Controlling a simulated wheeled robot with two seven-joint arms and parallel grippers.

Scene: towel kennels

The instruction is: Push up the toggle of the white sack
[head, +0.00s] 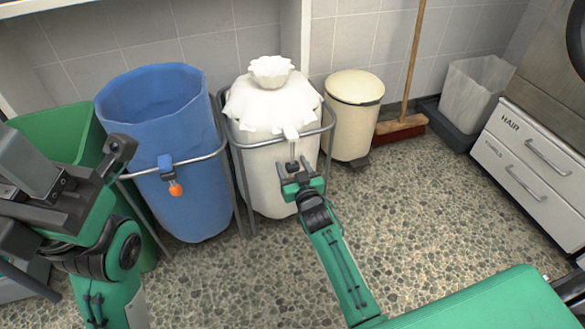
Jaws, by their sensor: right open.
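The white sack (262,112) hangs in a metal-framed stand in the middle of the head view, its top gathered into a ruffled tuft. A white tab (291,132) sticks out at its front, with a small dark toggle (292,165) below it. My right gripper (293,172) is open at the toggle, its fingers close to either side. I cannot tell whether they touch it. My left gripper (92,165) is at the left, in front of the green and blue sacks, away from the white sack. Its jaw opening is unclear.
A blue open sack (165,110) with an orange-ended cord (175,188) stands left of the white one, and a green bin (60,132) further left. A cream lidded bin (354,115), a broom (400,128) and white drawers (530,160) are right. Speckled floor is free at centre right.

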